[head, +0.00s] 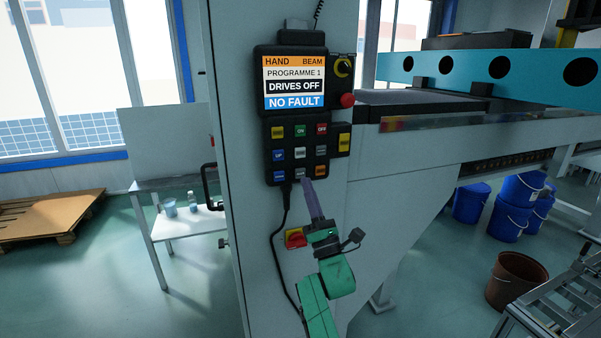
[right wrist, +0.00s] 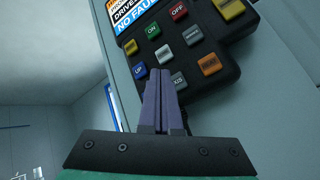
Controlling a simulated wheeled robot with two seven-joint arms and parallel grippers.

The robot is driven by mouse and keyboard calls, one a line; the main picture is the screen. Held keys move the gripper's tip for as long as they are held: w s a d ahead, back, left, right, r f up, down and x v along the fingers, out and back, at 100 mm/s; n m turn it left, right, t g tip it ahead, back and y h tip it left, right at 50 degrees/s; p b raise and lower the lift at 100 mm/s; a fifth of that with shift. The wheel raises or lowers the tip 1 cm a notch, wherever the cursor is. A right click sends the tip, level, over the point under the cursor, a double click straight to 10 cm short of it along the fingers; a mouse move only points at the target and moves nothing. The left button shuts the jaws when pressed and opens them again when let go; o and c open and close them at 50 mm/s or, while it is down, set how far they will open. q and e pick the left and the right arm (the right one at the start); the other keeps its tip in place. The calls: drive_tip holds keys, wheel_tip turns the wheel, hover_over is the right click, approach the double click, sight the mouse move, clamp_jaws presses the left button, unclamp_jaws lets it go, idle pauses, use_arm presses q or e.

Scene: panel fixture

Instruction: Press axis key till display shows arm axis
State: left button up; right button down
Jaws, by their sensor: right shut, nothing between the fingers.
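The control panel (head: 267,150) hangs on a light grey machine column. Its display (head: 294,82) reads HAND, BEAM, PROGRAMME 1, DRIVES OFF and NO FAULT. The grey axis key (head: 299,173) is in the middle of the bottom key row; in the right wrist view the axis key (right wrist: 179,81) shows beside the fingers, its label partly covered. My right gripper (head: 306,182) is shut and empty, its purple fingers pointing up at the bottom row. In the right wrist view its fingertips (right wrist: 160,73) overlap the lower keys; I cannot tell whether they touch. My left gripper is out of view.
A red switch (head: 295,238) and a black cable lie below. A teal beam (head: 460,68) extends at right.

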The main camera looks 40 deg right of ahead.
drive_tip(key=s, duration=0.1)
drive_tip(key=s+a, duration=0.1)
drive_tip(key=shift+s, duration=0.35)
idle(0.5)
drive_tip(key=w+a+f+m+g+y, duration=0.1)
drive_tip(key=w+a+f+m+g, duration=0.15)
drive_tip(key=f, duration=0.65)
drive_tip(key=w+a+f+m+g+y, duration=0.1)
drive_tip(key=w+f+m+g+y, duration=0.15)
drive_tip(key=f, duration=0.55)
drive_tip(key=w+a+f+m+g+y, duration=0.1)
drive_tip(key=f+m+g, duration=0.15)
drive_tip(key=f, duration=0.65)
drive_tip(key=s+a+f+m+g+y, duration=0.1)
drive_tip(key=s+a+f+m+g, duration=0.25)
drive_tip(key=f, duration=0.75)
drive_tip(key=s+a+f+m+g+y, duration=0.1)
drive_tip(key=s+a+f+m+g, duration=0.2)
drive_tip(key=f, duration=0.8)
drive_tip(key=s+a+f+m+g, duration=0.2)
drive_tip(key=s+f+m+g, duration=0.35)
drive_tip(key=s+f, duration=1.1)
drive_tip(key=s+f+m+g, duration=0.2)
drive_tip(key=s+g, duration=0.1)
drive_tip(key=s, duration=0.7)
drive_tip(key=s+f+m+g, duration=0.2)
drive_tip(key=s+f+g, duration=0.1)
drive_tip(key=s, duration=0.8)
drive_tip(key=shift+d+f, duration=0.15)
drive_tip(key=shift+d, duration=0.3)
